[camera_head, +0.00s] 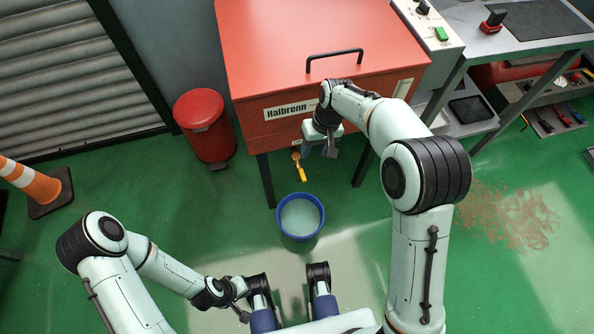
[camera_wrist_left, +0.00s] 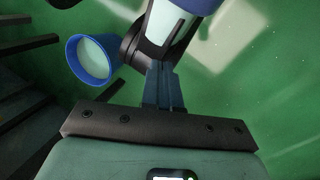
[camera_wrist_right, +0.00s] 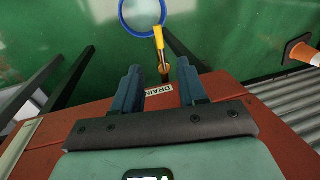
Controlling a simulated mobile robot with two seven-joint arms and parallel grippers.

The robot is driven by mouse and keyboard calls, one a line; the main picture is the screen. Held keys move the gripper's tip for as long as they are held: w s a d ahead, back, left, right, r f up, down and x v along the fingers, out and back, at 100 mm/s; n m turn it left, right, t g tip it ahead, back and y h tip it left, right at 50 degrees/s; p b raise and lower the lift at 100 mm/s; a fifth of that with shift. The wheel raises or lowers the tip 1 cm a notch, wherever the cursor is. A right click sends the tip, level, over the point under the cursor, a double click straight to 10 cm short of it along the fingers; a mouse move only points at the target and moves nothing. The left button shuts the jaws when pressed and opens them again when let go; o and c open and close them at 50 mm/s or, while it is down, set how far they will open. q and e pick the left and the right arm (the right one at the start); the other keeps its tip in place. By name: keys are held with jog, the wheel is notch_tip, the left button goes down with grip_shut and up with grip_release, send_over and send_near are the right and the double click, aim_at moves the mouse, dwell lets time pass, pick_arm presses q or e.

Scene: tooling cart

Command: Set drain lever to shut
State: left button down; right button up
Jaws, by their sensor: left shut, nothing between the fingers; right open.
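The drain lever (camera_head: 300,172) is yellow and sits on a small brass valve at the lower front of the red cabinet. It points outward and down over the floor in the head view. In the right wrist view the yellow lever (camera_wrist_right: 159,40) shows beyond my fingertips, above the DRAIN label (camera_wrist_right: 160,90). My right gripper (camera_head: 332,152) is open and empty, just right of the valve and apart from it; its spread fingers (camera_wrist_right: 160,80) also show in the right wrist view. My left gripper (camera_head: 244,317) is shut and empty, low over the floor, far from the lever.
The red cabinet (camera_head: 330,40) bears a Halbrenn plate and a black handle (camera_head: 334,55). A blue bucket (camera_head: 300,216) stands below the valve. A red bin (camera_head: 207,125) is left of the cabinet, and a traffic cone (camera_head: 30,182) is farther left. A workbench is at right.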

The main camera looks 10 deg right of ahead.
aim_at(304, 176)
jog(key=f+b, duration=0.1)
jog(key=f, duration=0.3)
jog(key=a+f+b, duration=0.1)
jog(key=f, duration=0.3)
jog(key=a+f+b, duration=0.1)
jog(key=f, duration=0.4)
jog(key=shift+a, duration=0.15)
pick_arm(q)
jog(key=w+a+f+t, duration=0.1)
jog(key=w+a+f, duration=0.1)
jog(key=w, duration=0.3)
jog(key=shift+a+f+t+y, duration=0.15)
jog(key=shift+f+t+y, duration=0.2)
jog(key=shift+f, duration=0.55)
pick_arm(e)
jog(key=shift+s, duration=0.1)
grip_shut()
